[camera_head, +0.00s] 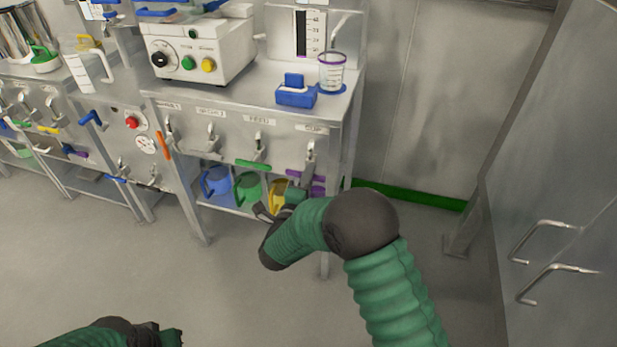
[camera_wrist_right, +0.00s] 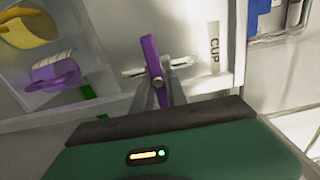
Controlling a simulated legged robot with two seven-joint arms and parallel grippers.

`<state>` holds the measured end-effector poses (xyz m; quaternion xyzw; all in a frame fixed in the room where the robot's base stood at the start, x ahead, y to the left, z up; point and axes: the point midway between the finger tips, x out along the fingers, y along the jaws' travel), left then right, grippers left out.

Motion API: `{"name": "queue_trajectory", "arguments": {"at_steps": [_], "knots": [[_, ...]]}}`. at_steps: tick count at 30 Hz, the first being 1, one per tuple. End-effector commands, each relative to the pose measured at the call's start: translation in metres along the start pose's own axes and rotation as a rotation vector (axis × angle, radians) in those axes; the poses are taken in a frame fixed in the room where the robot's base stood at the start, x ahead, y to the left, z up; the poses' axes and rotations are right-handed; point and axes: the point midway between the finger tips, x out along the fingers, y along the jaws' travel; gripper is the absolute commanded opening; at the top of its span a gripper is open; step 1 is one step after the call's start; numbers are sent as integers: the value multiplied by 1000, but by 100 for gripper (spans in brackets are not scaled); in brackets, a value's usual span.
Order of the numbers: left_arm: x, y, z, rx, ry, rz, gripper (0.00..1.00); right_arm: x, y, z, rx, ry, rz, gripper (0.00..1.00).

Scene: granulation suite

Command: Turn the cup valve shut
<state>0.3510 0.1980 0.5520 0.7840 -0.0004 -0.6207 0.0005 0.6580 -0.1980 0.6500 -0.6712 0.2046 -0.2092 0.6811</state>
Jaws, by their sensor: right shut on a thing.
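The cup valve is at the right end of the bench front, under the label CUP, which shows in the right wrist view (camera_wrist_right: 214,48). Its metal body (camera_head: 310,153) points down, and its purple handle (camera_wrist_right: 151,56) stands out between my right gripper's fingers. My right gripper (camera_head: 303,184) is shut on this handle; the arm partly hides the contact in the head view. My left gripper (camera_head: 168,337) is at the bottom left edge, away from the bench, and its jaws are not clear.
Other valves with an orange handle (camera_head: 164,145) and a green handle (camera_head: 253,163) lie to the left. Blue (camera_head: 215,181) and green (camera_head: 246,190) jugs stand on the shelf below. A clear purple-rimmed cup (camera_head: 332,74) stands on the bench top. The floor in front is clear.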

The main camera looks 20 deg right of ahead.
Motion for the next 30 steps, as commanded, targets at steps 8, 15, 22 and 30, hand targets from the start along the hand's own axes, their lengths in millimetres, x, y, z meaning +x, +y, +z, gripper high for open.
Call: {"name": "queue_trajectory", "arguments": {"at_steps": [8, 15, 22, 30], "knots": [[0, 0, 0, 0, 0, 0, 0, 0, 3, 0, -3, 0, 6, 25], [0, 0, 0, 0, 0, 0, 0, 0, 1, 0, -2, 0, 3, 40], [-2, 0, 0, 0, 0, 0, 0, -4, 0, 0, -1, -1, 2, 40], [-24, 0, -6, 0, 0, 0, 0, -65, -4, 1, -5, -6, 5, 40]]}}
